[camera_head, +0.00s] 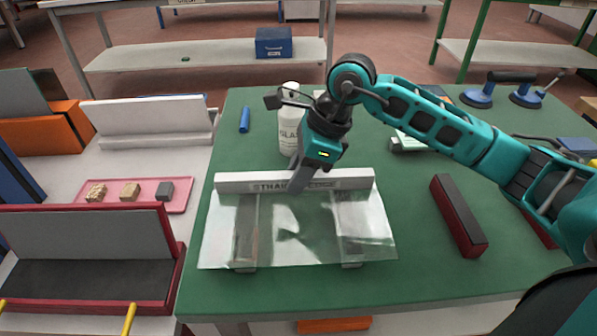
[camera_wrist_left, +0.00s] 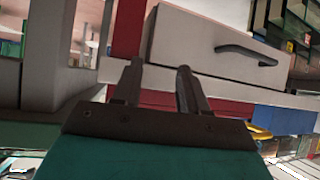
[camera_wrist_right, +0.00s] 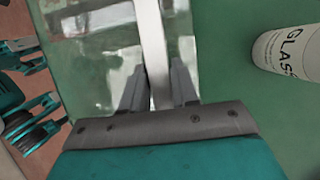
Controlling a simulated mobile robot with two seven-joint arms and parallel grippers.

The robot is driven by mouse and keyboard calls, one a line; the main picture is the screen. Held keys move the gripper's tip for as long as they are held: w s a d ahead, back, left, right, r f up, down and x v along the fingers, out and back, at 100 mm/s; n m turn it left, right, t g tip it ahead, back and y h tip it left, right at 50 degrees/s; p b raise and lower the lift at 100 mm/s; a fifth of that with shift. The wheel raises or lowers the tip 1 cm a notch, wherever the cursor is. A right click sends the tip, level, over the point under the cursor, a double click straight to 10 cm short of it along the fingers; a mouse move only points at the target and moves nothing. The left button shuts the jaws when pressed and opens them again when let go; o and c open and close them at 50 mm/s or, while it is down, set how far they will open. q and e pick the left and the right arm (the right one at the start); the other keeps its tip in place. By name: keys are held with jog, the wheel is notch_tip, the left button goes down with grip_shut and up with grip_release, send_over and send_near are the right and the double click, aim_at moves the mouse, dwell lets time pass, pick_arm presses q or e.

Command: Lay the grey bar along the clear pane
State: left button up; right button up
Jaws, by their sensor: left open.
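The grey bar (camera_head: 235,182), marked with dark lettering, lies across the far edge of the clear pane (camera_head: 290,235). I cannot tell whether it touches the glass. The pane rests on two pale supports on the green table. My right gripper (camera_head: 297,184) reaches down onto the middle of the bar. In the right wrist view, the bar (camera_wrist_right: 150,30) runs between the fingers (camera_wrist_right: 158,82), which close on both sides of it. My left gripper (camera_wrist_left: 158,75) is open and empty in the left wrist view, near a pale block and red surfaces. It is outside the head view.
A white bottle (camera_head: 289,135) stands behind the bar. A dark red block (camera_head: 459,215) lies right of the pane, and a blue cylinder (camera_head: 244,120) lies at the back left. A pink tray (camera_head: 178,197) and a red-framed rack (camera_head: 178,262) stand on the left.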

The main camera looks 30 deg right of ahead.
jog(key=o, duration=0.5)
jog(key=p+v, duration=0.1)
jog(key=v, duration=1.2)
jog(key=shift+a, duration=0.1)
